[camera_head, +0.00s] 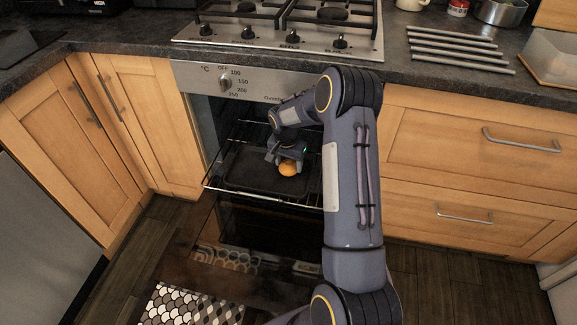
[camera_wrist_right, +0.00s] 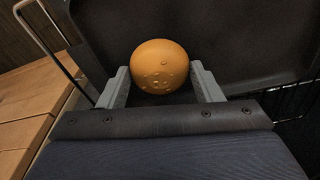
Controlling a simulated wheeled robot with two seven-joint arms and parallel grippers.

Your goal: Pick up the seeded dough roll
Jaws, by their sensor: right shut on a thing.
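The seeded dough roll (camera_head: 288,168) is a round orange-brown bun. It is at my right gripper, over the dark baking tray (camera_head: 240,178) on the pulled-out oven rack. In the right wrist view the roll (camera_wrist_right: 160,66) shows pale seeds on its surface and sits between the two grey fingers. My right gripper (camera_head: 287,158) is shut on the roll; it also shows in the right wrist view (camera_wrist_right: 163,88). I cannot tell whether the roll still touches the tray. My left gripper is not in view.
The oven rack (camera_head: 215,188) sticks out of the open oven, above the lowered oven door (camera_head: 265,225). The gas hob (camera_head: 290,25) is above. Wooden drawers (camera_head: 480,145) stand to the right and cabinets (camera_head: 150,125) to the left. A patterned mat (camera_head: 190,305) lies on the floor.

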